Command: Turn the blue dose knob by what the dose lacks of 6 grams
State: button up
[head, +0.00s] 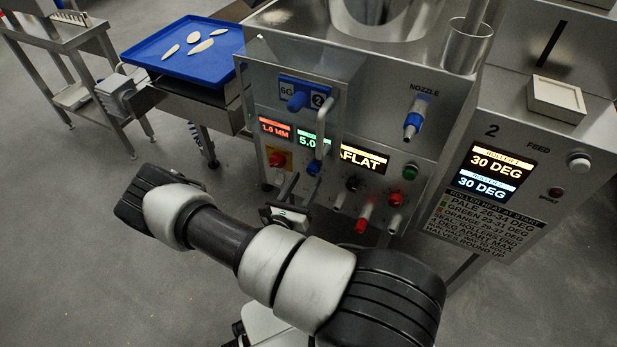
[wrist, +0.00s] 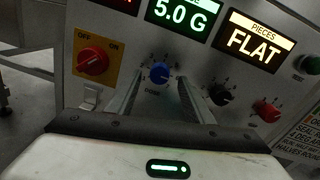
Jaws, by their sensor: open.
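The blue dose knob (wrist: 159,73) is on the grey machine panel, below a green display (wrist: 181,14) that reads 5.0 G. The knob also shows in the head view (head: 314,167), under the same display. My gripper (wrist: 160,84) is open, with one finger on each side of the knob in the wrist view. I see no contact, and cannot tell whether the fingertips reach around the knob or stop short of it.
A red switch (wrist: 92,61) marked OFF and ON is left of the knob. A black knob (wrist: 223,94) and a red knob (wrist: 267,110) are to its right, near the FLAT display (wrist: 254,42). A blue tray (head: 190,48) with several pale pieces stands back left.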

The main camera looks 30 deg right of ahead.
aim_at(311, 172)
jog(key=shift+x, duration=1.5)
jog(key=c, duration=1)
jog(key=shift+c, duration=0.2)
jog(key=shift+m, duration=0.3)
jog(key=m+p, duration=0.1)
jog(key=m, duration=0.3)
jog(key=shift+s+f+m+p, duration=0.1)
jog(key=shift+m+p, duration=0.5)
jog(key=shift+m, duration=1.6)
